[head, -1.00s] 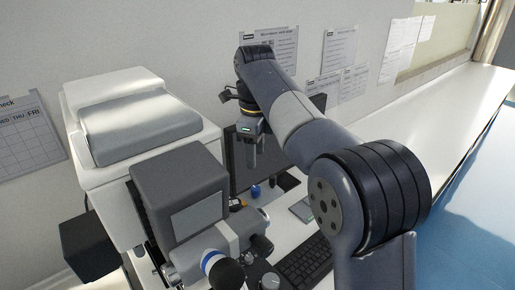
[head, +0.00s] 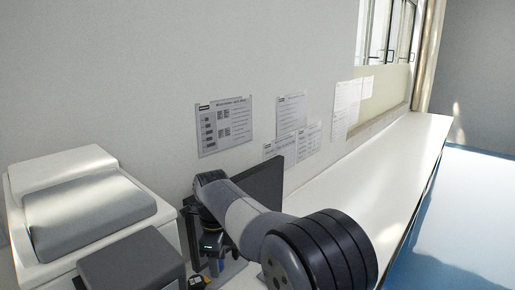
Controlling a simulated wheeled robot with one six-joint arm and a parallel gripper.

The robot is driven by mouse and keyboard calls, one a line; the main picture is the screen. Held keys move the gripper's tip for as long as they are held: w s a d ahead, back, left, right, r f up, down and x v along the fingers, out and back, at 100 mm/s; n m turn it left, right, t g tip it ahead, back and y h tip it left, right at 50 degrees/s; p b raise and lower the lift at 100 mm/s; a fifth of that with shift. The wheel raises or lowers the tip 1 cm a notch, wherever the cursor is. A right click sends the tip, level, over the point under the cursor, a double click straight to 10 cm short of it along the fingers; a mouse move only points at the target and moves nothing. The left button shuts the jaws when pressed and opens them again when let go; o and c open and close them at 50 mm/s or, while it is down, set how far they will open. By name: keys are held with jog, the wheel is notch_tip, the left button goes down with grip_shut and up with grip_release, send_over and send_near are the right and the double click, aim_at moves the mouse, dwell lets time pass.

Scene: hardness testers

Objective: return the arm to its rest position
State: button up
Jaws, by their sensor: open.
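My arm reaches in from the lower right, dark and grey, and bends down at its wrist near the monitor. My gripper (head: 214,266) hangs below the wrist, pointing down at the bench beside the dark monitor (head: 262,187). Its fingers are small and partly cut into by the clutter behind; they are open, and nothing is seen held. The bench surface right under the fingertips is mostly hidden.
A white and grey machine (head: 90,205) stands at the left, with a dark grey tester head (head: 132,262) in front of it. Papers (head: 224,125) hang on the wall. The white bench (head: 395,175) is clear toward the far right.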

dwell(0.3)
notch_tip(320, 180, up, 10)
notch_tip(320, 180, down, 10)
jog(key=shift+f, duration=0.1)
jog(key=n, duration=0.5)
jog(key=shift+n, duration=0.3)
jog(key=n, duration=1.1)
jog(key=shift+b, duration=0.35)
jog(key=n+b, duration=0.2)
jog(key=n, duration=0.2)
jog(key=shift+n+b, duration=0.35)
jog(key=shift+n, duration=0.45)
